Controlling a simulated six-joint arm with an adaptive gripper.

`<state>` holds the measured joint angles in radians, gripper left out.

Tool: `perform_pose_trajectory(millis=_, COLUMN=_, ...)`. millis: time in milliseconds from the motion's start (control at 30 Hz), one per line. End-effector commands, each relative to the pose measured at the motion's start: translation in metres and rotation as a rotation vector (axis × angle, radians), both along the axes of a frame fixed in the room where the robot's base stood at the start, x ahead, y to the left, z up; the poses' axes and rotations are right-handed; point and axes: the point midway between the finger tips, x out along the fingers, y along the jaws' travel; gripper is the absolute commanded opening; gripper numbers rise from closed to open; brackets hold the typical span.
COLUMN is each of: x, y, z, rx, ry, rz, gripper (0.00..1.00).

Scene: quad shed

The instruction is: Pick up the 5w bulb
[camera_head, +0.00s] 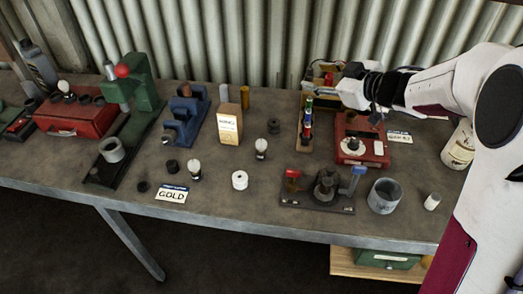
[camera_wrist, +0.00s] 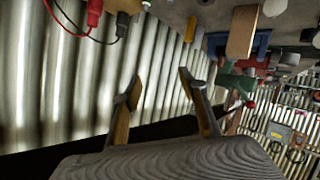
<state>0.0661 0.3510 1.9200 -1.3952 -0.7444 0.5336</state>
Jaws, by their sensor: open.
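Two small bulbs with pale globes and dark bases stand on the bench in the head view: one (camera_head: 194,168) behind the GOLD card, the other (camera_head: 261,148) right of the cardboard box. Another pale bulb (camera_head: 63,87) is at the red case on the far left. No wattage marking is readable, so I cannot tell which is 5w. My gripper (camera_head: 346,86) is above the back right of the bench, well right of these bulbs. In the wrist view my gripper (camera_wrist: 159,87) is open, with nothing between its fingers.
The cardboard box (camera_head: 229,125), blue tool (camera_head: 185,120) and green press (camera_head: 137,88) stand left of centre. A dark fixture with red and blue handles (camera_head: 325,188) and a grey cup (camera_head: 384,196) are at front right. The corrugated wall (camera_head: 240,40) closes the back.

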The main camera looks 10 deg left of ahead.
Motion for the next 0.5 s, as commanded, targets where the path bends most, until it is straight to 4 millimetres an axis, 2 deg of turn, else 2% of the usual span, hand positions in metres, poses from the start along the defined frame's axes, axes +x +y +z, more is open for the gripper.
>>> perform_pose_trajectory(millis=33, x=-0.001, y=0.007, z=-0.012, rx=0.009, ry=0.019, rz=0.044, gripper=0.43)
perform_pose_trajectory(millis=233, x=-0.019, y=0.035, z=-0.053, rx=0.052, ry=0.098, rz=0.236, gripper=0.43)
perform_pose_trajectory(millis=500, x=-0.06, y=0.058, z=-0.106, rx=0.117, ry=0.243, rz=0.479, gripper=0.43)
